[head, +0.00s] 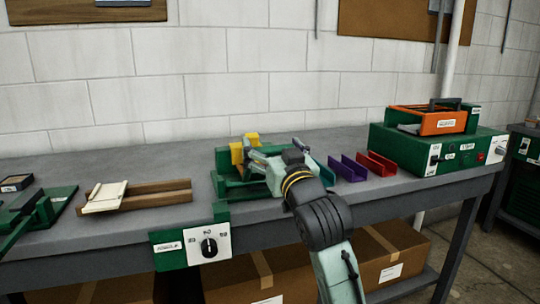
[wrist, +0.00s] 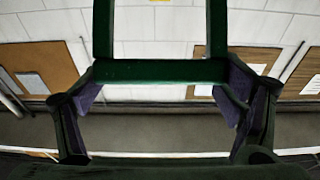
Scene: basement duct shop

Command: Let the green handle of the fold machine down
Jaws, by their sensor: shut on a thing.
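The fold machine (head: 228,187) is a low green unit with yellow parts on the middle of the bench in the head view. My gripper (head: 262,165) reaches over it from the right and hides part of it. In the wrist view the green handle (wrist: 160,71) is a dark green frame, with a crossbar and two uprights running up out of the picture. My gripper (wrist: 158,84) has a finger at each end of the crossbar and is shut on it. The handle's tilt is hard to tell in the head view, where my arm covers it.
A control panel with a black knob (head: 209,247) is on the bench front. A wooden jig (head: 150,198) lies left. Purple (head: 347,169) and red (head: 377,164) channels lie right, close to my arm. A green and orange machine (head: 437,124) stands farther right. Boxes (head: 395,262) sit below.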

